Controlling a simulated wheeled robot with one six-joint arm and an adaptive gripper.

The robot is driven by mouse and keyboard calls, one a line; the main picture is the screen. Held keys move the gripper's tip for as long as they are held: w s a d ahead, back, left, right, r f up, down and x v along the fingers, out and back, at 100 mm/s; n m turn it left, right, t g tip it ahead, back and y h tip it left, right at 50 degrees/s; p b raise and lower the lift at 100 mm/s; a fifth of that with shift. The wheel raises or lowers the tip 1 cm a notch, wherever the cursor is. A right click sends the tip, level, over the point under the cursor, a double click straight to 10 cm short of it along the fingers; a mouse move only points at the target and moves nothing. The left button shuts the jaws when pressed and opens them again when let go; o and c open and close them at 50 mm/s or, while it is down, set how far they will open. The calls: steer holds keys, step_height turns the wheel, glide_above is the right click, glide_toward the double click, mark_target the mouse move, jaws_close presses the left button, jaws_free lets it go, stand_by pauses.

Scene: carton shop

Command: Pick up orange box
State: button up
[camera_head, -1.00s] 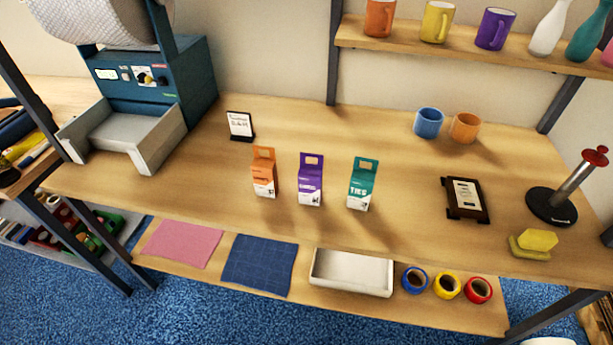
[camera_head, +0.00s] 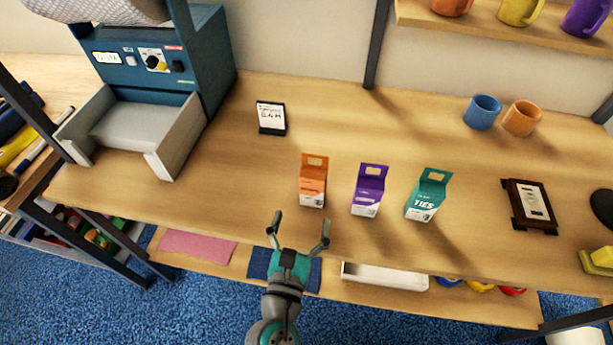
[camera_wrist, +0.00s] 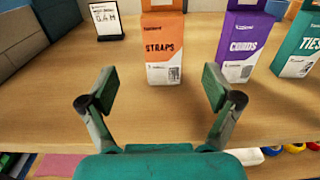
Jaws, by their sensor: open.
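The orange box (camera_head: 313,182), with a white lower part and a handle on top, stands upright on the wooden table. In the wrist view the orange box (camera_wrist: 163,48) reads "STRAPS" and stands ahead, between the lines of my fingers, its top cut off. My gripper (camera_head: 300,232) is open and empty, in front of the box near the table's front edge. In the wrist view my gripper (camera_wrist: 160,95) has its two fingers spread wide, apart from the box.
A purple box (camera_head: 369,190) and a teal box (camera_head: 428,195) stand to the right of the orange one. A small sign (camera_head: 271,118) stands behind left. A plaque (camera_head: 530,205) lies at right. A blue mug (camera_head: 482,112) and an orange mug (camera_head: 522,118) stand at the back.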

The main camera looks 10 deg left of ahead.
mark_target(312, 187)
steer(key=w, duration=0.5)
steer(key=shift+d, duration=0.15)
steer(key=shift+w+d+r, duration=0.1)
steer(key=shift+w+d, duration=0.1)
steer(key=shift+w, duration=1.2)
steer(key=shift+w+d, duration=0.15)
steer(key=shift+w, duration=1.25)
steer(key=c, duration=1.3)
